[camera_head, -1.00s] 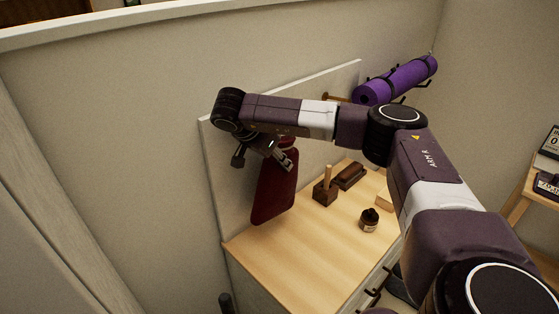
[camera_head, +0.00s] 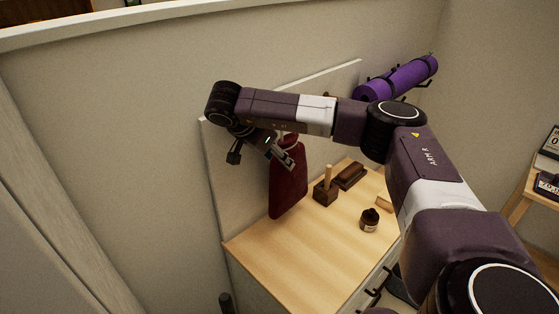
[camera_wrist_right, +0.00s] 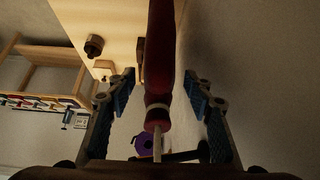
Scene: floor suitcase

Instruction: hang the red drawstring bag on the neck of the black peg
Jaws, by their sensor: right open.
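The dark red drawstring bag (camera_head: 288,190) hangs in front of the pale board, above the wooden top. In the right wrist view the bag (camera_wrist_right: 160,60) runs between my fingers, with a pale band at its neck and a thin cord below it. My right gripper (camera_head: 284,158) is at the bag's upper end, its jaws open on both sides of the bag. A black peg (camera_wrist_right: 185,157) shows close beside the cord in the wrist view. I cannot tell whether the cord is around the peg's neck; my gripper hides that area in the head view. My left gripper is not in view.
The wooden top (camera_head: 290,265) holds a wooden block with an upright handle (camera_head: 326,190), a dark brown brush (camera_head: 350,176) and a small dark jar (camera_head: 369,220). The top's front left is clear.

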